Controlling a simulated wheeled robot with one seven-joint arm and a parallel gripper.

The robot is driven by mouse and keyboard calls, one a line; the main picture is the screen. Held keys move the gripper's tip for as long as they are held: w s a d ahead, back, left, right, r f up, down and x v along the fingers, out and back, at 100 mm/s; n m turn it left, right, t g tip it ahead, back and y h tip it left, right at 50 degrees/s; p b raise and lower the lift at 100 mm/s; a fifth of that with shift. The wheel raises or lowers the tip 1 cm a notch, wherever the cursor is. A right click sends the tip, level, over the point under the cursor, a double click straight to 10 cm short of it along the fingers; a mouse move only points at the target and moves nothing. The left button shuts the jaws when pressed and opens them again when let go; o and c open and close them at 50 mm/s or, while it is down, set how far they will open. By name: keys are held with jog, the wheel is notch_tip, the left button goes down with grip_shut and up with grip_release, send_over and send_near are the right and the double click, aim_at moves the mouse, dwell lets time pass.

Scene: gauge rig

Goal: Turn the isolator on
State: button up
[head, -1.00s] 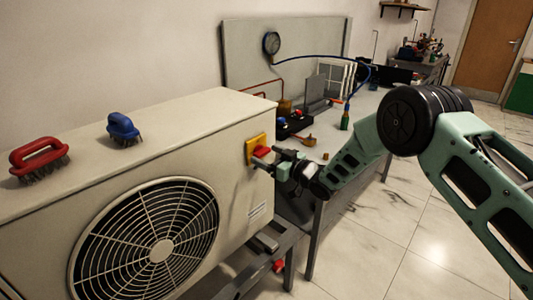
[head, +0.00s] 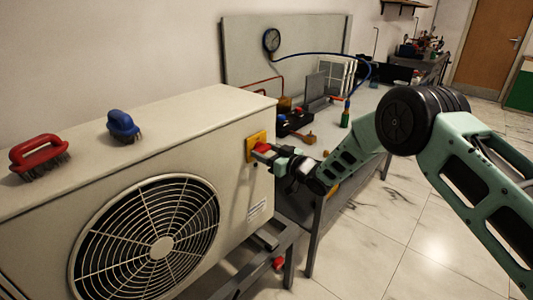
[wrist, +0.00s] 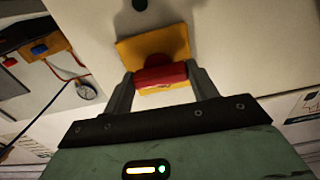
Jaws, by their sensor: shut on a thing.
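My gripper (head: 263,154) is at the handle, coming in from the right. In the wrist view, the red handle (wrist: 163,75) lies across between the two fingertips of my gripper (wrist: 163,83), which are shut on it. The yellow plate (wrist: 145,46) shows behind it, slightly tilted in the picture. Any markings on the plate cannot be read.
The fan unit (head: 60,200) carries a red brush (head: 38,155) and a blue brush (head: 123,126) on top. Behind my arm is a workbench with a gauge (head: 271,40), a blue hose (head: 320,57) and a green bottle (head: 345,117). The tiled floor at right is clear.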

jog(key=m+b, duration=0.3)
jog(key=m, duration=0.1)
jog(key=shift+f+m, duration=0.1)
jog(key=shift+m, duration=0.2)
jog(key=m+b, duration=0.1)
jog(key=m, duration=0.3)
jog(key=shift+d+b, duration=0.1)
jog(key=shift+b, duration=0.25)
jog(key=m+b, duration=0.1)
jog(key=m, duration=0.4)
jog(key=shift+m+b, duration=0.7)
jog(key=shift+m, duration=1.2)
jog(key=o, duration=1)
jog(key=b+v, duration=0.1)
jog(key=v, duration=1.6)
jog(key=shift+b, duration=0.3)
